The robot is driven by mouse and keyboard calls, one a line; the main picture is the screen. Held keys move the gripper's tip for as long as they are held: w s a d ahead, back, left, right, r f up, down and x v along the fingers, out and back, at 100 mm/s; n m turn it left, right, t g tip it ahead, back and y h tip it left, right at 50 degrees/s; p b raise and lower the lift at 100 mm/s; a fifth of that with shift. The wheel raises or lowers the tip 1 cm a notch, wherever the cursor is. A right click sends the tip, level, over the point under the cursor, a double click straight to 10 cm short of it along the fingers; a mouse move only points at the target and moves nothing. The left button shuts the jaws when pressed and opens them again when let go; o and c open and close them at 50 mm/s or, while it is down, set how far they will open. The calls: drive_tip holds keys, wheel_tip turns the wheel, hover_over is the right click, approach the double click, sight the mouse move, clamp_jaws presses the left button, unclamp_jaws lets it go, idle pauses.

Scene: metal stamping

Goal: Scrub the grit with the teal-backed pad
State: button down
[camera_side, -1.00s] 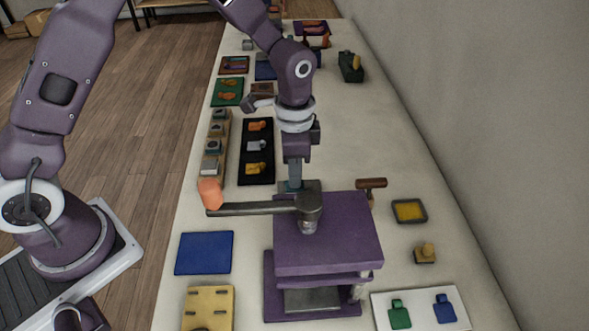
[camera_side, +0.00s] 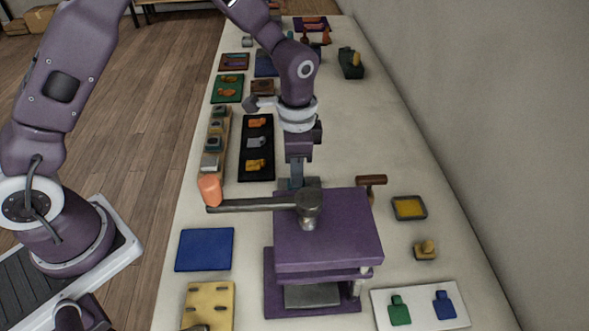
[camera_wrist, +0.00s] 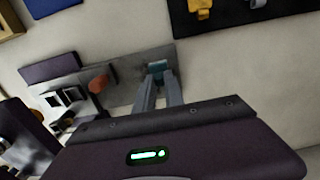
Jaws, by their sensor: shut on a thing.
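The teal-backed pad (camera_wrist: 157,69) is between the fingertips of my gripper (camera_wrist: 157,80) in the wrist view, low over a grey metal plate (camera_wrist: 125,92). In that view the pad seems to meet the plate, but I cannot tell whether it touches. In the side view my gripper (camera_side: 297,184) points down just behind the purple press (camera_side: 330,230), whose top hides the pad. The grey plate (camera_side: 314,183) shows only as a strip there. I cannot make out any grit.
The press lever with its orange knob (camera_side: 209,188) reaches left, close in front of my gripper. A black tray (camera_side: 257,136) with several parts and a wooden rack (camera_side: 223,128) of blocks lie behind left. A brown-handled tool (camera_side: 371,181) is right.

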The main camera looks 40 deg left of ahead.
drive_tip(key=shift+w+d, duration=0.65)
drive_tip(key=shift+a, duration=0.1)
drive_tip(key=shift+s+a, duration=0.75)
drive_tip(key=shift+s, duration=0.1)
drive_tip(key=shift+w+d, duration=0.85)
drive_tip(key=shift+d, duration=0.05)
drive_tip(key=shift+s+a, duration=0.8)
drive_tip(key=shift+a, duration=0.05)
